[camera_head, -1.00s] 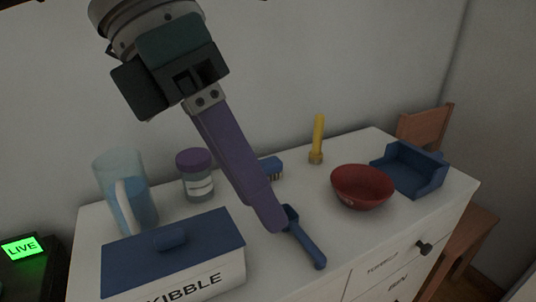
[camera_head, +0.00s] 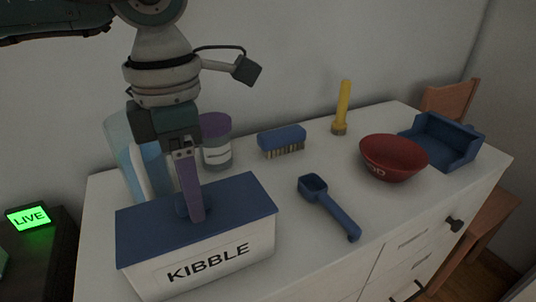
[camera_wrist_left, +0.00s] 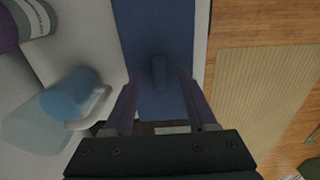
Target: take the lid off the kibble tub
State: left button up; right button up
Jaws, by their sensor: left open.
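The kibble tub (camera_head: 210,268) is a white box marked KIBBLE on the front left of the dresser. Its flat blue lid (camera_head: 242,200) lies on top, with a rounded blue knob (camera_head: 181,208) in the middle. My left gripper (camera_head: 196,212) points down at the knob, its purple fingers hiding part of it. In the left wrist view the left gripper (camera_wrist_left: 158,84) is open, and the knob (camera_wrist_left: 160,70) shows between the fingertips, across the lid (camera_wrist_left: 150,25). I cannot tell whether the fingers touch it. My right gripper is not in view.
A clear blue pitcher (camera_head: 120,142) and a purple-capped jar (camera_head: 216,155) stand close behind the tub. A brush (camera_head: 282,138), a blue scoop (camera_head: 335,212), a red bowl (camera_head: 393,160), a yellow flashlight (camera_head: 342,105) and a blue tray (camera_head: 455,152) lie to the right.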

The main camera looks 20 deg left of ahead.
pick_arm(q)
jog(key=shift+f, duration=0.4)
jog(key=shift+c, duration=0.4)
grip_shut()
